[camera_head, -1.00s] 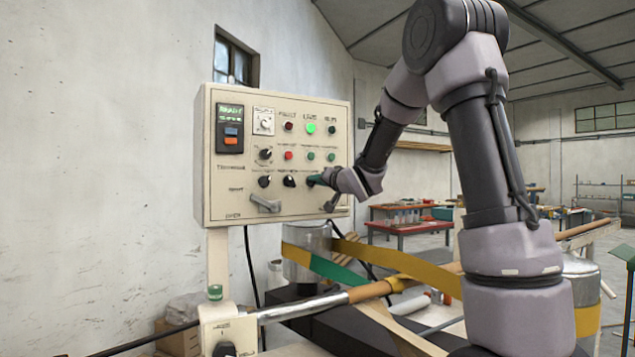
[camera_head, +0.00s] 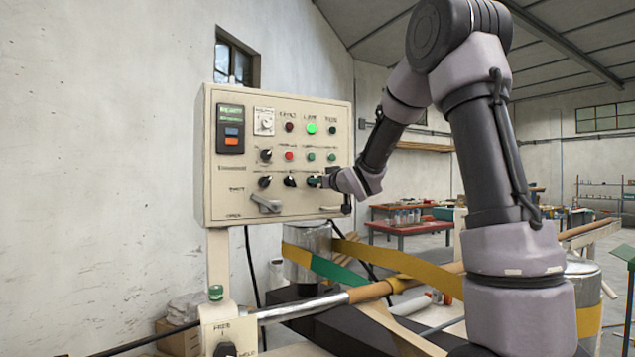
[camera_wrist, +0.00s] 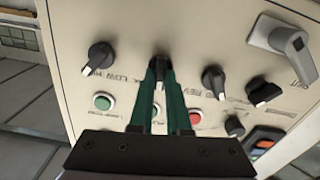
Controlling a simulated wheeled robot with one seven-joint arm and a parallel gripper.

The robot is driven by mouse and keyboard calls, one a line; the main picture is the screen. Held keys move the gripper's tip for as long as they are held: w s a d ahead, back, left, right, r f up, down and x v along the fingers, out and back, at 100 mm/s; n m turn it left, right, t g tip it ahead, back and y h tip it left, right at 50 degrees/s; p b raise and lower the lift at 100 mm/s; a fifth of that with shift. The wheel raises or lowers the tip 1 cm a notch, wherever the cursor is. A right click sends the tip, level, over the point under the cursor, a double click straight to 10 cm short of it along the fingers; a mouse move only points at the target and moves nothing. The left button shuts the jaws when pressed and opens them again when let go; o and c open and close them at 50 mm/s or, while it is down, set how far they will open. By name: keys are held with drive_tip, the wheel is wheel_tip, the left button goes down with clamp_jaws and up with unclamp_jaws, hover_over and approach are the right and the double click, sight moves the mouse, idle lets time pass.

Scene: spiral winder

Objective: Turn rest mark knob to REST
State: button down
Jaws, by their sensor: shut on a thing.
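A cream control panel (camera_head: 230,190) hangs at the left in the head view, with rows of lamps, buttons and black knobs. My gripper (camera_head: 315,181) is at its bottom row, right of two black knobs. In the wrist view, the green fingers of my gripper (camera_wrist: 160,75) are closed on a black knob (camera_wrist: 158,62), whose lower part they hide. I cannot read which knob the label gives as rest mark, nor its exact pointer position. Other black knobs stand at its left (camera_wrist: 98,57) and right (camera_wrist: 212,80) in the wrist view.
A grey lever handle (camera_head: 265,204) juts from the panel's lower left; it also shows in the wrist view (camera_wrist: 285,40). Green and red buttons sit close to the fingers. Below the panel are a metal drum (camera_head: 307,245) and a yellow-green belt (camera_head: 340,272).

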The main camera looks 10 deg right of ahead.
drive_tip(key=n, duration=0.5)
drive_tip(key=shift+a+n, duration=0.1)
drive_tip(key=shift+n, duration=0.2)
idle(0.4)
drive_tip(key=c, duration=0.9)
unclamp_jaws()
drive_tip(key=v, duration=1)
drive_tip(key=shift+s, duration=0.4)
